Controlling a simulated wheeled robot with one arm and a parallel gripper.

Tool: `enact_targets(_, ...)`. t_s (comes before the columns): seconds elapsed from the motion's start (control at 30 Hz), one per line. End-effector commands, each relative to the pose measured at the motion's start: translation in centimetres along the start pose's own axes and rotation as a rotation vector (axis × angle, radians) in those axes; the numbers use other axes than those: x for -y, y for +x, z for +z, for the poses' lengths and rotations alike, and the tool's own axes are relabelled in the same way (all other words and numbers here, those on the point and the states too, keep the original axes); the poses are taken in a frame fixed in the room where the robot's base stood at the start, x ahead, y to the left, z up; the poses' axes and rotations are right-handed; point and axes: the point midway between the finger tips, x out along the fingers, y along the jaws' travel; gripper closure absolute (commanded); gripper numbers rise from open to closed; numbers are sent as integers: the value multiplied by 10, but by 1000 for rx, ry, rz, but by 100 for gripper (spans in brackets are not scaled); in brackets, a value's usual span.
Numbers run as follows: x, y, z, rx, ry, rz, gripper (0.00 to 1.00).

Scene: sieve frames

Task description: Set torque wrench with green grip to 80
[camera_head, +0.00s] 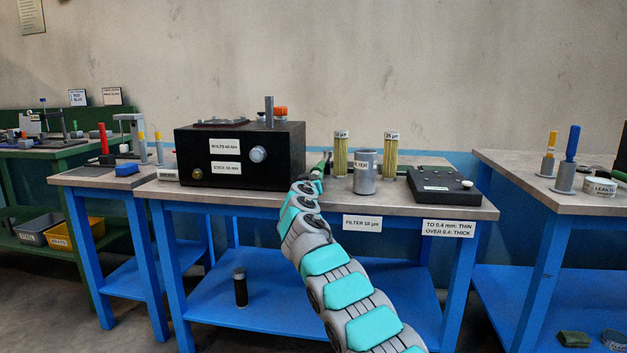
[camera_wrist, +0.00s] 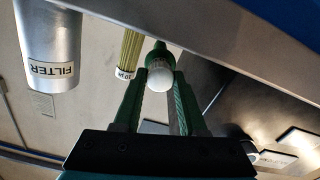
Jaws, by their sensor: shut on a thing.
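My gripper (camera_wrist: 160,88) is shut on a green piece with a round white end (camera_wrist: 160,75), seen end-on between the two dark green fingers in the wrist view. It looks like the green grip of the torque wrench. In the head view, a small green part (camera_head: 327,163) shows just beyond my wrist, above the middle workbench (camera_head: 420,205). Most of the wrench is hidden by my arm and fingers. No scale or setting can be read.
A grey FILTER canister (camera_head: 365,175), yellow filter tubes (camera_head: 391,158) and a black device (camera_head: 440,187) are close on the right. Other benches stand at both sides.

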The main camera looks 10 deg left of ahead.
Motion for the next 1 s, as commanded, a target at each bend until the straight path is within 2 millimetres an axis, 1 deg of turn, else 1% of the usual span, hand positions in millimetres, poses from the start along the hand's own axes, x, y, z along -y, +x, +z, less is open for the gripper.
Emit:
enact_targets(0.27, 0, 0, 0, 0, -14, 0, 100)
enact_targets(0.47, 1, 0, 1, 0, -88, 0, 100)
enact_targets(0.67, 1, 0, 1, 0, -235, 2, 100)
enact_targets(1.0, 3, 0, 0, -1, -557, 4, 100)
